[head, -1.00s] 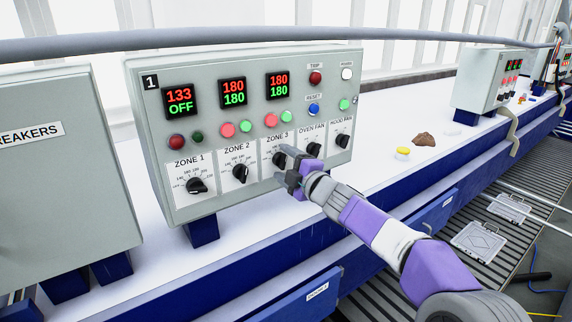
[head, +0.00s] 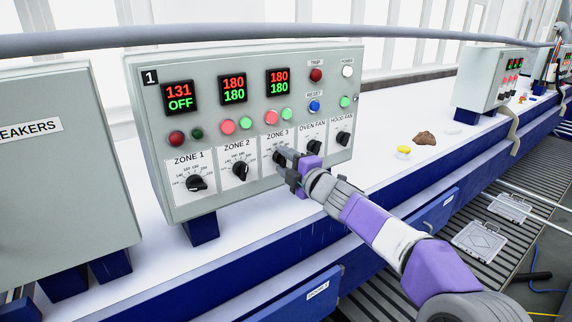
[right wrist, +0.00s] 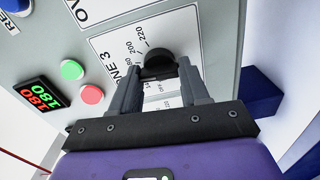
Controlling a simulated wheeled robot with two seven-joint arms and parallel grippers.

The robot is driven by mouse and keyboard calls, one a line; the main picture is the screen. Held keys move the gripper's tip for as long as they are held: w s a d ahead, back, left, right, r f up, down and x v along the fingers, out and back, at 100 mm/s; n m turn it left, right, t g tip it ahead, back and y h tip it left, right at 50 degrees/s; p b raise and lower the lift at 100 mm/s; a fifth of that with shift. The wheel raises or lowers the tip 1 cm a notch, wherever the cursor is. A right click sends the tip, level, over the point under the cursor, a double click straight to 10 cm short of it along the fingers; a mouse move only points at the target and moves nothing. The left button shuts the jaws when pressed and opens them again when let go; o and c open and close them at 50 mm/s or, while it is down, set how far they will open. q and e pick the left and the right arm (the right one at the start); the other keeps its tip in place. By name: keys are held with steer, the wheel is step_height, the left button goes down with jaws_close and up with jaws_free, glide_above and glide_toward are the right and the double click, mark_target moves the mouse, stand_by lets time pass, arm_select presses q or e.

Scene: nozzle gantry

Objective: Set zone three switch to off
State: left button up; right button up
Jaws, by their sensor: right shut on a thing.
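The zone 3 switch is a round black knob (head: 279,158) on the grey control panel (head: 215,62), partly hidden behind my gripper in the head view. In the right wrist view the knob (right wrist: 158,62) sits between the fingertips, with its printed scale around it. My right gripper (head: 286,168) is shut on the knob; its two grey fingers (right wrist: 160,72) reach it from either side. The zone 3 display (head: 278,81) reads 180 over 180. My left gripper is not in view.
The zone 2 knob (head: 240,171) is left of my gripper, the oven fan knob (head: 314,147) right. A breakers box (head: 60,180) stands at left. A yellow-topped item (head: 403,151) lies on the white bench right of the panel.

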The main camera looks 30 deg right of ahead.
steer(key=n+b, duration=0.1)
steer(key=n, duration=0.2)
steer(key=shift+f+n, duration=0.1)
steer(key=shift+n, duration=0.2)
steer(key=n+b, duration=0.2)
steer(key=n, duration=0.2)
steer(key=shift+n, duration=0.3)
steer(key=n+b, duration=0.1)
steer(key=n, duration=0.2)
steer(key=shift+f+n, duration=0.1)
steer(key=shift+n, duration=0.2)
steer(key=n+b, duration=0.1)
steer(key=n, duration=0.3)
steer(key=shift+d, duration=0.1)
steer(key=shift+n, duration=0.3)
steer(key=o, duration=1.1)
steer(key=shift+c, duration=0.2)
steer(key=shift+s, duration=0.1)
